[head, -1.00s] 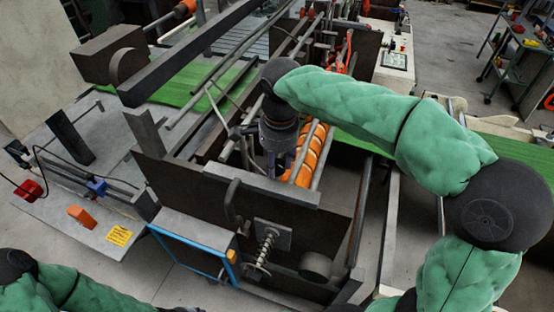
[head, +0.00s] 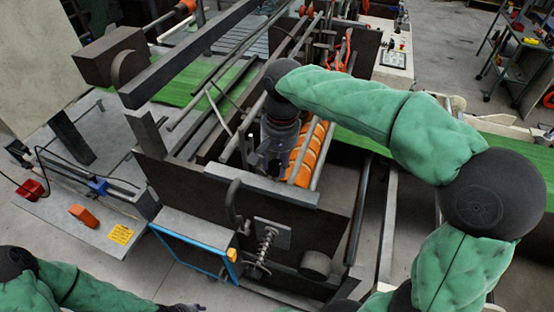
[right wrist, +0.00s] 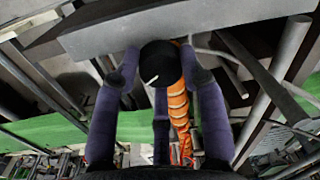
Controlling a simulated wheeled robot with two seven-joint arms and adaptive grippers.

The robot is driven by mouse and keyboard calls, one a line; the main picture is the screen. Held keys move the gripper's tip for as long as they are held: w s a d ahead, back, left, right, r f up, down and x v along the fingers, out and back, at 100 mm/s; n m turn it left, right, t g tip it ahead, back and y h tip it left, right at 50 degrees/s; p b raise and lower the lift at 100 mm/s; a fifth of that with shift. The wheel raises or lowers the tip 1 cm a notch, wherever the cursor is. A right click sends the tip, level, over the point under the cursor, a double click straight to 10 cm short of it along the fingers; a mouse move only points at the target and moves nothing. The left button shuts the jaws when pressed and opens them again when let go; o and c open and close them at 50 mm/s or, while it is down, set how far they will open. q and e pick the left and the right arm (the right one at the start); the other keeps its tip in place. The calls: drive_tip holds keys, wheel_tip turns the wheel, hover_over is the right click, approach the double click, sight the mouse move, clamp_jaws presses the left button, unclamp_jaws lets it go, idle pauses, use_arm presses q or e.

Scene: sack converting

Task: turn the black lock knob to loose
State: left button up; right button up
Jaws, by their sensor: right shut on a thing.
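The black lock knob (right wrist: 160,62) is round with a short white mark on its face near the lower left edge. It sits just below a grey metal bar (right wrist: 190,22) in the right wrist view. My right gripper (right wrist: 160,72) has its purple fingers around the knob, one at each side and one below, shut on it. In the head view my right gripper (head: 268,162) points down behind the grey bar and hides the knob. Only a dark tip of my left gripper (head: 185,308) shows at the bottom edge; its fingers cannot be made out.
An orange spiral-wrapped roller (head: 306,150) lies right beside the right gripper, with metal rods along it. A threaded spring screw (head: 265,245) and a blue-edged box (head: 195,240) are on the near side. A grey table (head: 85,210) at left carries small red and orange parts.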

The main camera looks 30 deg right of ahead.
drive_tip(key=n, duration=0.4)
drive_tip(key=shift+n+p, duration=0.35)
drive_tip(key=shift+n, duration=0.05)
drive_tip(key=n, duration=0.4)
drive_tip(key=shift+g+p, duration=0.3)
drive_tip(key=shift+p, duration=0.1)
drive_tip(key=n, duration=0.5)
drive_tip(key=shift+w+a+f+p, duration=0.1)
drive_tip(key=shift+p, duration=0.25)
drive_tip(key=n, duration=0.4)
drive_tip(key=shift+n+g+p, duration=0.3)
drive_tip(key=shift+p, duration=0.1)
drive_tip(key=n, duration=0.4)
drive_tip(key=shift+n+h+p, duration=0.3)
drive_tip(key=shift+p, duration=0.05)
drive_tip(key=n+p, duration=0.1)
drive_tip(key=n, duration=0.3)
drive_tip(key=shift+a, duration=0.1)
drive_tip(key=n, duration=0.4)
drive_tip(key=shift+n+p, duration=0.4)
drive_tip(key=shift+n+h+p, duration=0.3)
drive_tip(key=shift+n+p, duration=0.05)
drive_tip(key=shift+n, duration=1.35)
drive_tip(key=shift+f, duration=0.1)
